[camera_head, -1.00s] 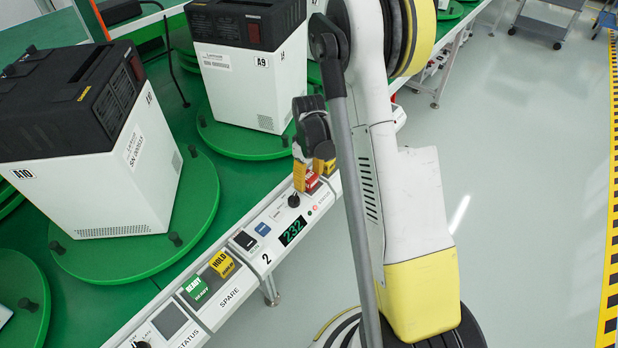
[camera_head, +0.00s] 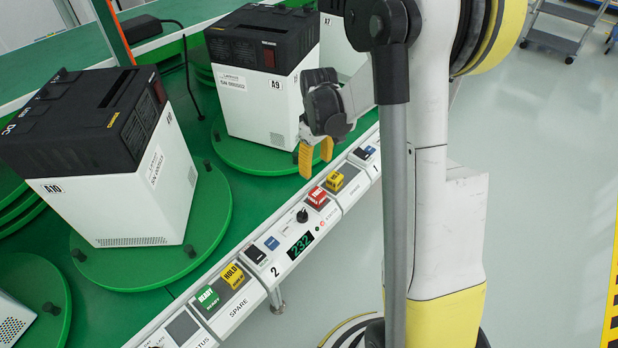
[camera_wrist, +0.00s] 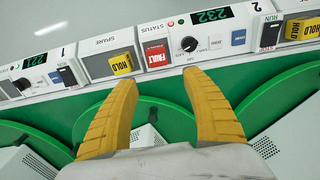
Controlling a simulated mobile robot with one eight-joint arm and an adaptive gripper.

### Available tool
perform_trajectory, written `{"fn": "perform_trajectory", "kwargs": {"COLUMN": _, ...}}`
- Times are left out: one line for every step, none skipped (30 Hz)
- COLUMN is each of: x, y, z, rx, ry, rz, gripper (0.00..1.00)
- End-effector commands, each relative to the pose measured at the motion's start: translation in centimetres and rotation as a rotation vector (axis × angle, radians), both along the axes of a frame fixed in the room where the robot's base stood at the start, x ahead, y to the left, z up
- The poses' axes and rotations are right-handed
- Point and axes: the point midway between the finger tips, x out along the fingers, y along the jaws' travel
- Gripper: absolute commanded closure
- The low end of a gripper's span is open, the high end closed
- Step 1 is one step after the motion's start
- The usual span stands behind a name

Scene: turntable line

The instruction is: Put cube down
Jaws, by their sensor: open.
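The red FAULT cube (camera_head: 317,197) sits in the slot by the STATUS label on the white rail, and it also shows in the wrist view (camera_wrist: 156,55). A yellow HOLD cube (camera_head: 334,183) sits beside it in the SPARE slot, also in the wrist view (camera_wrist: 121,64). My gripper (camera_head: 315,163) is open and empty above the rail, clear of the red cube. In the wrist view its yellow fingers (camera_wrist: 162,85) stand wide apart with nothing between them.
A yellow HOLD cube (camera_head: 233,275) and a green READY cube (camera_head: 207,297) sit farther down the rail. White-and-black machines A9 (camera_head: 265,105) and A10 (camera_head: 125,205) stand on green turntables behind it.

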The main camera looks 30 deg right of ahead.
Motion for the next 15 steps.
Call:
{"fn": "perform_trajectory", "kwargs": {"x": -0.6, "y": 1.0, "z": 1.7, "rx": -0.005, "ry": -0.022, "rz": -0.009, "gripper": 0.43}}
{"fn": "perform_trajectory", "kwargs": {"x": -0.9, "y": 1.5, "z": 2.8, "rx": -0.009, "ry": -0.041, "rz": -0.018, "gripper": 0.43}}
{"fn": "perform_trajectory", "kwargs": {"x": -1.5, "y": 2.4, "z": 4.4, "rx": -0.013, "ry": -0.068, "rz": -0.033, "gripper": 0.43}}
{"fn": "perform_trajectory", "kwargs": {"x": -2.0, "y": 3.1, "z": 5.6, "rx": -0.016, "ry": -0.09, "rz": -0.046, "gripper": 0.43}}
{"fn": "perform_trajectory", "kwargs": {"x": -2.5, "y": 3.8, "z": 6.8, "rx": -0.018, "ry": -0.114, "rz": -0.058, "gripper": 0.43}}
{"fn": "perform_trajectory", "kwargs": {"x": -3.3, "y": 4.7, "z": 8.3, "rx": -0.019, "ry": -0.146, "rz": -0.076, "gripper": 0.43}}
{"fn": "perform_trajectory", "kwargs": {"x": -3.9, "y": 5.4, "z": 9.4, "rx": -0.019, "ry": -0.171, "rz": -0.089, "gripper": 0.43}}
{"fn": "perform_trajectory", "kwargs": {"x": -4.6, "y": 6.0, "z": 10.3, "rx": -0.018, "ry": -0.194, "rz": -0.102, "gripper": 0.43}}
{"fn": "perform_trajectory", "kwargs": {"x": -5.6, "y": 6.9, "z": 11.5, "rx": -0.016, "ry": -0.226, "rz": -0.118, "gripper": 0.43}}
{"fn": "perform_trajectory", "kwargs": {"x": -6.4, "y": 7.6, "z": 12.3, "rx": -0.013, "ry": -0.25, "rz": -0.132, "gripper": 0.43}}
{"fn": "perform_trajectory", "kwargs": {"x": -7.1, "y": 8.2, "z": 13.1, "rx": -0.009, "ry": -0.275, "rz": -0.146, "gripper": 0.43}}
{"fn": "perform_trajectory", "kwargs": {"x": -8.2, "y": 9.0, "z": 14.0, "rx": -0.003, "ry": -0.307, "rz": -0.162, "gripper": 0.43}}
{"fn": "perform_trajectory", "kwargs": {"x": -9.0, "y": 9.6, "z": 14.5, "rx": 0.003, "ry": -0.331, "rz": -0.176, "gripper": 0.43}}
{"fn": "perform_trajectory", "kwargs": {"x": -9.9, "y": 10.1, "z": 15.0, "rx": 0.009, "ry": -0.356, "rz": -0.187, "gripper": 0.43}}
{"fn": "perform_trajectory", "kwargs": {"x": -11.0, "y": 10.8, "z": 15.6, "rx": 0.019, "ry": -0.387, "rz": -0.205, "gripper": 0.43}}
